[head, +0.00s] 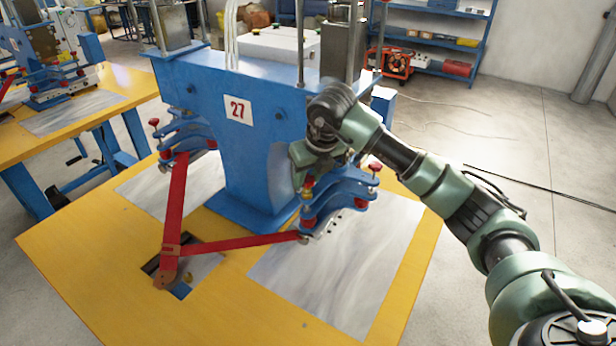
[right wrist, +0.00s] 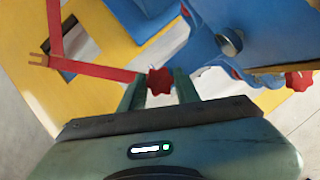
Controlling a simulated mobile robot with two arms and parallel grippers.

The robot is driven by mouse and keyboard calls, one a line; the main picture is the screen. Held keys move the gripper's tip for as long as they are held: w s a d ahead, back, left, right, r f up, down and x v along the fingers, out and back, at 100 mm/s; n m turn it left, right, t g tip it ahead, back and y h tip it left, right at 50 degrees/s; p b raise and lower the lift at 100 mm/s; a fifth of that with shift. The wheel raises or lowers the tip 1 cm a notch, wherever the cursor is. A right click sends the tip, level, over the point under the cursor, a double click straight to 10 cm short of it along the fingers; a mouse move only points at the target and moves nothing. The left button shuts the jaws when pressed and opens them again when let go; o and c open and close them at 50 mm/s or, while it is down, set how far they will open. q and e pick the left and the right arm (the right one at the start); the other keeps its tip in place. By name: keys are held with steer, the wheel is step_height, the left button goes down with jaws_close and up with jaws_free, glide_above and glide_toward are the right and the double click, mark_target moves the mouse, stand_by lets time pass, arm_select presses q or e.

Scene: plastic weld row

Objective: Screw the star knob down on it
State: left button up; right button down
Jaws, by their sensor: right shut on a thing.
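A red star knob (right wrist: 158,82) sits between the two fingers of my right gripper (right wrist: 159,90) in the right wrist view, and the fingers are shut on it. In the head view my right gripper (head: 308,183) reaches in from the right and points down at the blue clamp (head: 345,190) on the right side of the blue machine (head: 240,130). The gripper hides part of the clamp there. I cannot tell how far down the knob sits on its thread. My left gripper is not in view.
Red linked bars (head: 230,244) run low over the yellow table (head: 100,250) in front of the machine. Another red knob (head: 375,167) stands on the clamp, right of the gripper. A metal plate (head: 340,280) at the table's front right is clear.

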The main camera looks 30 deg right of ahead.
steer(key=shift+f+b, duration=0.4)
stand_by(0.7)
steer(key=m+h, duration=0.1)
steer(key=m, duration=0.2)
steer(key=m+h, duration=0.1)
steer(key=m, duration=0.1)
steer(key=shift+w+a+r+m+g, duration=0.1)
steer(key=shift+a+m+g, duration=0.05)
steer(key=shift+m+g, duration=0.2)
steer(key=m+h, duration=0.1)
steer(key=m, duration=0.2)
steer(key=m+g+h, duration=0.1)
steer(key=m, duration=0.2)
steer(key=shift+w+m+g, duration=0.15)
steer(key=shift+m+g, duration=0.1)
steer(key=m+p, duration=0.1)
steer(key=m+g+p, duration=0.1)
steer(key=m+p, duration=0.1)
steer(key=m+g+p, duration=0.1)
steer(key=m, duration=0.1)
steer(key=shift+r+h, duration=0.25)
steer(key=shift+h, duration=0.05)
steer(key=shift+w+f+m+p, duration=0.1)
steer(key=shift+m+p, duration=0.3)
steer(key=shift+m, duration=0.3)
steer(key=shift+f+m+g, duration=0.2)
steer(key=shift+m+g, duration=0.2)
